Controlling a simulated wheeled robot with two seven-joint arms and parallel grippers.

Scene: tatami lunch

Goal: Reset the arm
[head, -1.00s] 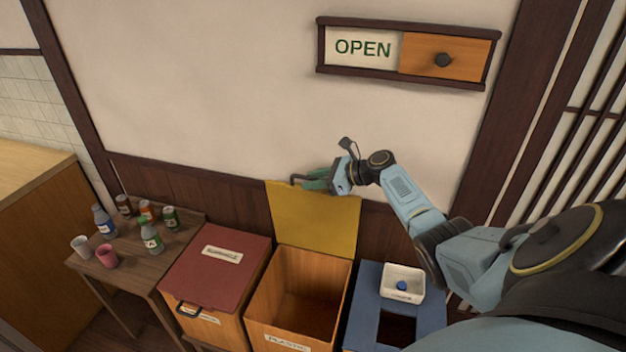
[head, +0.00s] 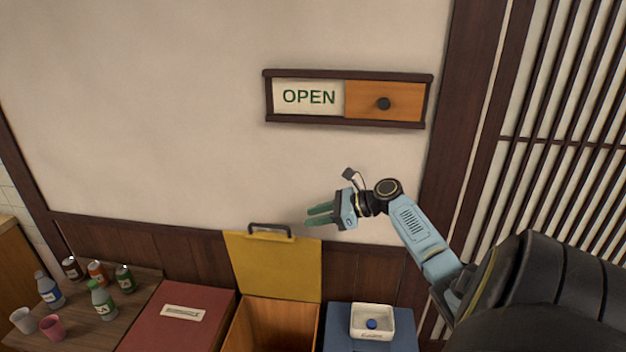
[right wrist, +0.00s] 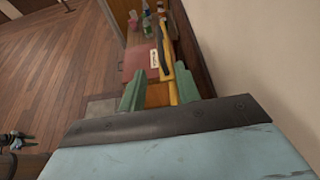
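My right gripper (head: 320,214) is raised in front of the wall, above the open yellow lid of the middle bin. Its green fingers point left, with a gap between them, and they hold nothing. In the right wrist view the two green fingers (right wrist: 158,92) stand apart with only the bins seen between them.
The yellow lid (head: 275,262) stands up behind the wooden bin (head: 270,325). A red-lidded bin (head: 165,325) is left of it. A blue stand (head: 345,340) holds a white tray (head: 385,333) with a blue cap (head: 371,324). Several bottles and cups stand on a side table (head: 125,305). An OPEN sign (head: 308,97) hangs above.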

